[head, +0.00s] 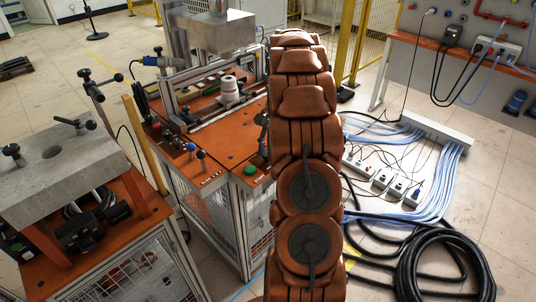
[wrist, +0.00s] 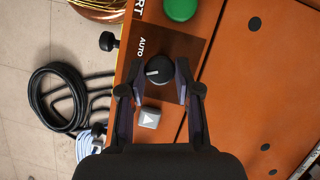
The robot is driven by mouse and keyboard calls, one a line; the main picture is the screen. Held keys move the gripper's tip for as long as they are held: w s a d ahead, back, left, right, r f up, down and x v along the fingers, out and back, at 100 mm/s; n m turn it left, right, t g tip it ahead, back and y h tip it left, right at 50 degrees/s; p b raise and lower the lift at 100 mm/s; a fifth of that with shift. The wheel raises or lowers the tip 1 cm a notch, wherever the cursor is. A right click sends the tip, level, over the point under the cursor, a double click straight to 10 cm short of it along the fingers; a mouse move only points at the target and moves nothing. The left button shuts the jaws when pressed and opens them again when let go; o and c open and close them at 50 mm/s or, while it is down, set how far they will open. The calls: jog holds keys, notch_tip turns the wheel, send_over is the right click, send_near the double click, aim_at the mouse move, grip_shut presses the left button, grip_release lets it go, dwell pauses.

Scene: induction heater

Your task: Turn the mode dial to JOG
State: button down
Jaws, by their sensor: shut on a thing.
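The mode dial (wrist: 158,70) is a round black knob with a short white mark pointing to the picture's left. It sits on a dark brown label panel on the orange top, with the word AUTO (wrist: 141,46) printed up and left of it. My gripper (wrist: 158,76) has one dark finger on each side of the dial and is shut on it. No JOG lettering can be read.
A black knob (wrist: 108,41) sticks out at the left edge. Coiled black cable (head: 440,265) lies on the floor.

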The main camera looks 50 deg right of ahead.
jog(key=shift+f+n+b, duration=0.1)
jog(key=shift+n+b, duration=0.2)
jog(key=shift+n, duration=0.2)
jog(key=shift+g, duration=0.3)
jog(key=c, duration=0.8)
grip_release()
jog(key=shift+r, duration=0.2)
jog(key=v, duration=0.7)
jog(key=shift+d+r, duration=0.1)
